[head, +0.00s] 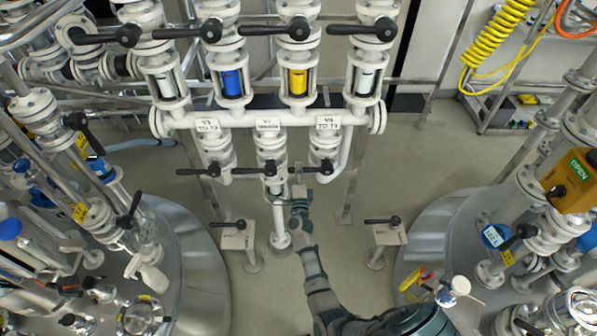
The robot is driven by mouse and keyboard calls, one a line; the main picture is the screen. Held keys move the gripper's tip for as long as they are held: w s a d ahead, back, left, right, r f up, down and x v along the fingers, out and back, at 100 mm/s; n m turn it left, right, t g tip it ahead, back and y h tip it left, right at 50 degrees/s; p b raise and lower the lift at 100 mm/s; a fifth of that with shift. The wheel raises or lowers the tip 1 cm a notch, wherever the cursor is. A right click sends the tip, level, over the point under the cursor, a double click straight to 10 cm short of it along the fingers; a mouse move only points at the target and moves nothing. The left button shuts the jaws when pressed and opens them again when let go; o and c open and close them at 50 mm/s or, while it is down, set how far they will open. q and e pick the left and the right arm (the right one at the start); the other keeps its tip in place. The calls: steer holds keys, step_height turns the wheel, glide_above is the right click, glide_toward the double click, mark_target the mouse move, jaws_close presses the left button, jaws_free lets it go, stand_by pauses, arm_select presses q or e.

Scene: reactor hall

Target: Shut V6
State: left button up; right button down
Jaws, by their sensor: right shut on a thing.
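A white valve (324,148) stands at the right end of the lower row under the white header pipe. Its label (327,124) is small and blurred; it seems to read V6 TO T1. Its black lever (312,169) lies crosswise, pointing left from the pivot. My right gripper (299,180) reaches up from below and is shut on the left end of this lever; the fingertips are small and partly hide it. My left gripper is not in view.
The middle valve (269,145) and its lever are close on the left of my gripper. Another valve (215,150) stands farther left. Black-levered posts (236,240) (386,236) flank my arm.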

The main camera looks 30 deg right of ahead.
steer(key=shift+d+r, duration=0.1)
steer(key=shift+r, duration=0.05)
steer(key=c, duration=1)
jaws_free()
steer(key=shift+s, duration=0.1)
steer(key=v, duration=1.2)
